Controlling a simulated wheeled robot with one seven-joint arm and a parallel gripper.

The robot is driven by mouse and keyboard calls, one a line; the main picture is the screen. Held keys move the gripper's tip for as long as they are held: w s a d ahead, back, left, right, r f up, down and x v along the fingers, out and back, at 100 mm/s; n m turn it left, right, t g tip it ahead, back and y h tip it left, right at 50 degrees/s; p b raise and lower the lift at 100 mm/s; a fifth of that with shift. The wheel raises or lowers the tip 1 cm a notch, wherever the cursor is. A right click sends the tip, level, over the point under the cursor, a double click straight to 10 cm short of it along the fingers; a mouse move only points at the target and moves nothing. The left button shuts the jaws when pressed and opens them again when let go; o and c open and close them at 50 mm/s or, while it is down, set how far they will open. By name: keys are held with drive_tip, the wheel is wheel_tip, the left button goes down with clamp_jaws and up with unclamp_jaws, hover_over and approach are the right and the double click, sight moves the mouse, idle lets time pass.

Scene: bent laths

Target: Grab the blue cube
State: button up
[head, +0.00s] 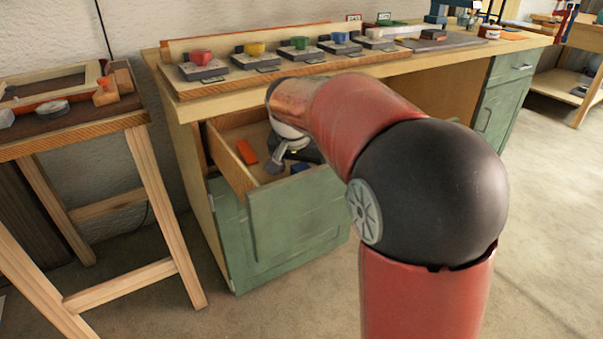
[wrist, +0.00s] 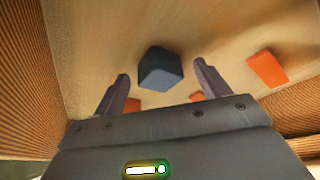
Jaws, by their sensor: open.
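The blue cube (wrist: 160,70) lies on the floor of the open drawer, dark blue in the wrist view. A small blue patch (head: 300,168) beside my gripper in the head view looks like it, mostly hidden. My gripper (wrist: 161,76) is open and empty. In the wrist view its two fingers stand to the left and right of the cube, with a gap on both sides. In the head view my gripper (head: 276,164) reaches down into the drawer; my arm hides part of it.
The drawer (head: 232,165) has wooden walls close around my gripper. An orange block (wrist: 267,68) lies in it, right of the cube in the wrist view; other orange pieces show near the fingers. The workbench top (head: 440,58) overhangs the drawer's back. A wooden stand (head: 140,120) is left.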

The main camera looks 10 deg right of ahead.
drive_tip(key=c, duration=1)
drive_tip(key=shift+r, duration=0.15)
drive_tip(key=shift+c, duration=0.2)
